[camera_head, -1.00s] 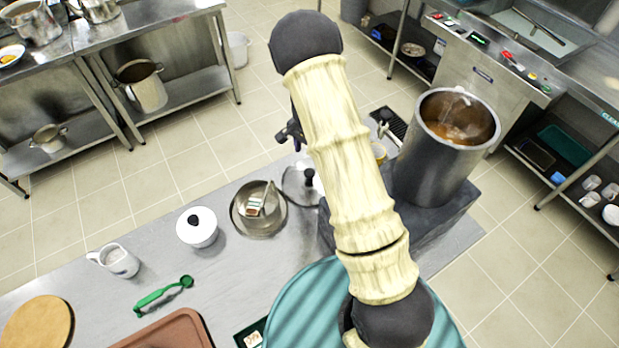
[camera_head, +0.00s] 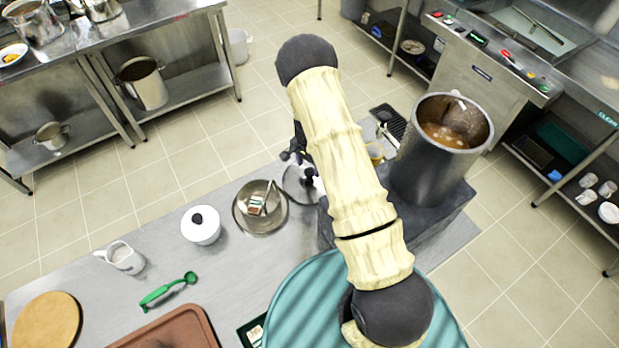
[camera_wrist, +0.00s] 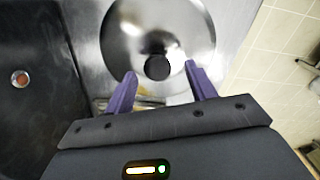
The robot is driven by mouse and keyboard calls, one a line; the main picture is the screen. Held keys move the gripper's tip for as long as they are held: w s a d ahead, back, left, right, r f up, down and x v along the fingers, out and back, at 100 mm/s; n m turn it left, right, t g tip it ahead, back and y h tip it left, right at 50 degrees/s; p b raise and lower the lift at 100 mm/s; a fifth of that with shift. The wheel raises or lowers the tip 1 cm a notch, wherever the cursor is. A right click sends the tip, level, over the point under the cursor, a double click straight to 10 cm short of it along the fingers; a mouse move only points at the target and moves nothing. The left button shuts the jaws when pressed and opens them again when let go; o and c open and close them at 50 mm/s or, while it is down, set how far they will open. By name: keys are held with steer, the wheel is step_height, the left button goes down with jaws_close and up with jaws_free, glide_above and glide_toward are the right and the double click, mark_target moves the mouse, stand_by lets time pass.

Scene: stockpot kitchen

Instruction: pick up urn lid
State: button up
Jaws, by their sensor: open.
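The urn lid (camera_head: 293,192) is a shiny round metal lid with a black knob. It lies flat on the steel counter beside the dark stove block. In the wrist view the lid (camera_wrist: 182,30) fills the top middle, and its dark knob (camera_wrist: 157,67) shows between my two purple fingers. My gripper (camera_wrist: 161,84) is open and empty, its fingertips spread on either side of the knob. I cannot tell how high they are above the lid. In the head view my arm hides most of my gripper and the lid's right side.
A metal bowl (camera_head: 245,220) holding small items stands just left of the lid. A white lidded pot (camera_head: 201,226), a white jug (camera_head: 124,258) and a green-handled tool (camera_head: 170,291) are farther left. A tall stockpot (camera_head: 425,175) of brown liquid stands right of my arm.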

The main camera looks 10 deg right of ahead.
mark_target(310, 171)
steer(key=f, duration=0.1)
steer(key=f+p, duration=0.1)
steer(key=shift+s+d+f, duration=0.1)
steer(key=shift+d+f, duration=0.1)
steer(key=shift+f, duration=0.15)
steer(key=shift+f+p, duration=0.3)
steer(key=shift+f, duration=0.2)
steer(key=c, duration=1.1)
steer(key=shift+r, duration=0.15)
step_height(310, 171, up, 10)
steer(key=b, duration=0.4)
